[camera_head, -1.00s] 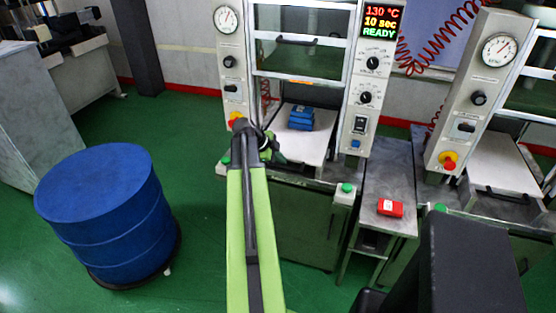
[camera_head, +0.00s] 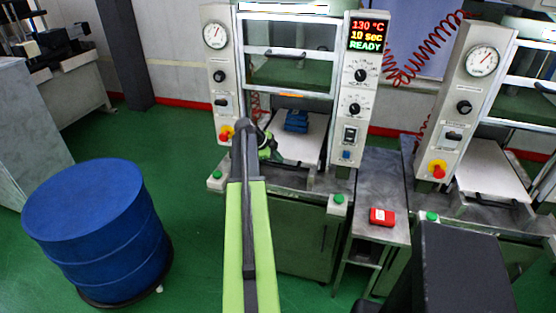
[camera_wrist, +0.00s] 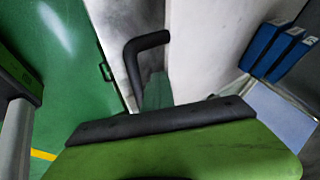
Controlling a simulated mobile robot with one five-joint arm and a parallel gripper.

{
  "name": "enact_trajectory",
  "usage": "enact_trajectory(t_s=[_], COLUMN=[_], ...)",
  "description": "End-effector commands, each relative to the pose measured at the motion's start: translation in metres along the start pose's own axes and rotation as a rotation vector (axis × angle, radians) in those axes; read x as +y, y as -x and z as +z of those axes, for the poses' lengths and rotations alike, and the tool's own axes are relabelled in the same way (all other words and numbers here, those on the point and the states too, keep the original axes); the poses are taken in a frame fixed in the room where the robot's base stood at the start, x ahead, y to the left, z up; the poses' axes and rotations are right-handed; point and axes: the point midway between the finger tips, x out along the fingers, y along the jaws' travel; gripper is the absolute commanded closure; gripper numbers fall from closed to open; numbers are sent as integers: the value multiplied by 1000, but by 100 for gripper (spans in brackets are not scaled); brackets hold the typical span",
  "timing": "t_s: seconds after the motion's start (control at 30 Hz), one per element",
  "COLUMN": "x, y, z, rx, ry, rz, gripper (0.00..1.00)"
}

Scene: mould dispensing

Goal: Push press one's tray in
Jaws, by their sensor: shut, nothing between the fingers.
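The press with the READY display (camera_head: 366,36) stands in the middle of the head view. Its pale tray (camera_head: 306,148) sticks out at the front, below the raised glass door, and carries a blue mould (camera_head: 296,121). My gripper (camera_head: 270,150) is shut and empty at the tray's front left. In the wrist view the tray's black handle (camera_wrist: 147,42) rises just past the gripper's green fingertip (camera_wrist: 158,90). I cannot tell whether they touch. The tray surface (camera_wrist: 208,42) and blue mould (camera_wrist: 273,48) show to the right there. My arm hides part of the press's front.
A blue drum (camera_head: 98,228) stands on the green floor at left. A side table (camera_head: 374,182) with a red box (camera_head: 381,217) stands right of the press. A second press (camera_head: 450,110) with its own pale tray (camera_head: 492,172) is at far right. Floor between drum and press is clear.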

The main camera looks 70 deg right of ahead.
Motion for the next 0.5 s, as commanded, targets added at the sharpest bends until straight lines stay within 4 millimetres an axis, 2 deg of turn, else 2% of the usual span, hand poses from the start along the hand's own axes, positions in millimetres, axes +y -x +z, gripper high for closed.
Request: enact_trajectory(t_s=[0.03, 0.17, 0.27, 0.5], x=[-6, -7, -7, -4], y=[-1, 2, 11, 61], z=[-2, -2, -4, -9], rx=[4, 5, 4, 2], ry=[1, 2, 2, 4], rz=[-17, -17, -17, -12], gripper=[100, 100, 100, 100])
